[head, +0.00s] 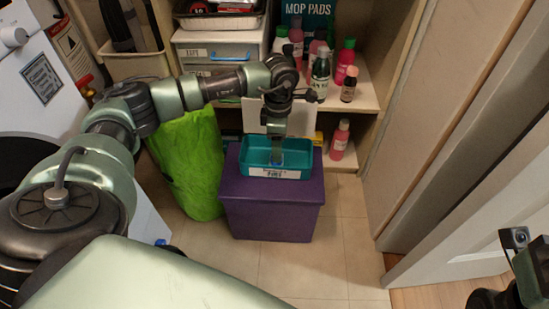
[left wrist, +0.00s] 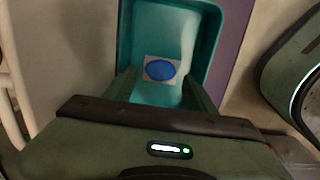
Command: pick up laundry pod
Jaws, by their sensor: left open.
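The laundry pod (left wrist: 161,70), a small white square with a blue oval, lies on the floor of a teal tray (left wrist: 212,30) in the left wrist view. The same tray (head: 250,154) has a white label on its front in the head view. My left gripper (head: 277,155) reaches down into the tray. In the left wrist view its fingers (left wrist: 160,82) are apart, one on each side of the pod, and nothing is between them in a grip. The pod is mostly hidden by the gripper in the head view. Part of my right arm (head: 508,285) shows at the lower right; its fingers are not clear.
The tray stands on a purple box (head: 270,210). A green bag (head: 188,165) stands left of it. Shelves behind hold bottles (head: 320,75), a drawer unit (head: 215,50) and a mop pads box (head: 305,15). A white door (head: 490,240) is at right. Floor in front is clear.

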